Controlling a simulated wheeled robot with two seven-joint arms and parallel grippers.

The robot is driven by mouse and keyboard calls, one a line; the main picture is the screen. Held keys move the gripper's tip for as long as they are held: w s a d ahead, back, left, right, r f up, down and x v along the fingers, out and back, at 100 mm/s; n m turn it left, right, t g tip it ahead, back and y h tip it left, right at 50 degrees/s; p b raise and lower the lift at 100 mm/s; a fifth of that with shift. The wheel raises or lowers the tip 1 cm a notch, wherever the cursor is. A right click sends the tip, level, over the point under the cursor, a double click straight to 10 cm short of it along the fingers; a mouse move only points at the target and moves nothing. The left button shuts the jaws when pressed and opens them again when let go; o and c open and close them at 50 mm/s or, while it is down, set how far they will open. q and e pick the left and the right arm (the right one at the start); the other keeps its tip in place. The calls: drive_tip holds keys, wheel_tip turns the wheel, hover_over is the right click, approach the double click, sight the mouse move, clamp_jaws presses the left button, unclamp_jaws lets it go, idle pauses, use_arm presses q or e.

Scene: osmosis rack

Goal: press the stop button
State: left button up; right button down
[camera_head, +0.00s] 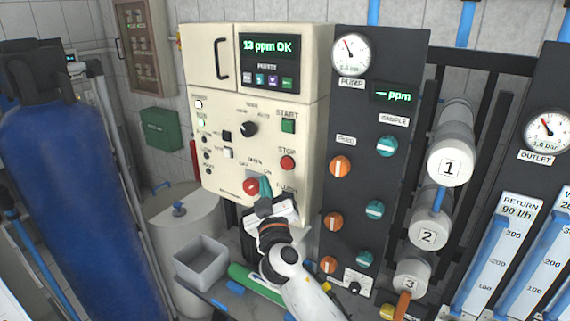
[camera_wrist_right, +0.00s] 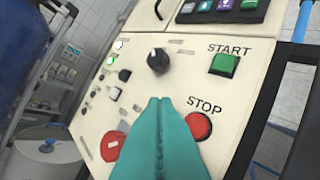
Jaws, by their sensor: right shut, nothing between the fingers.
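The red round stop button (camera_head: 287,162) sits under its STOP label on the cream control panel (camera_head: 222,180), below the green start button (camera_head: 288,126). In the right wrist view the stop button (camera_wrist_right: 199,126) is just right of my fingers, partly covered by them. My right gripper (camera_head: 265,181) is shut and empty, its teal fingertips in front of the panel, below and left of the stop button. In the right wrist view the right gripper (camera_wrist_right: 158,102) points at the panel between the stop button and a larger red switch (camera_wrist_right: 112,146). Whether the fingertips touch the panel, I cannot tell. My left gripper is not in view.
A black selector knob (camera_head: 249,129) is above left of the stop button. A dark panel (camera_head: 358,200) with orange and teal valve knobs stands to the right. A grey bin (camera_head: 201,262) is below, and a blue tank (camera_head: 75,180) stands at left.

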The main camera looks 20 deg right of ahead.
sight(282, 162)
drive_tip(key=shift+w+d+b, duration=0.15)
drive_tip(key=shift+w+d, duration=0.9)
drive_tip(key=shift+d, duration=0.25)
drive_tip(key=shift+w+d+b, duration=0.15)
drive_tip(key=shift+w+d, duration=0.85)
drive_tip(key=shift+d, duration=0.3)
drive_tip(key=shift+w+d+b, duration=0.25)
drive_tip(key=shift+d+b, duration=0.05)
drive_tip(key=shift+d, duration=0.05)
drive_tip(key=shift+w+d, duration=0.25)
drive_tip(key=shift+d, duration=0.1)
idle(0.8)
idle(0.3)
drive_tip(key=shift+s+a, duration=0.55)
drive_tip(key=shift+a, duration=0.15)
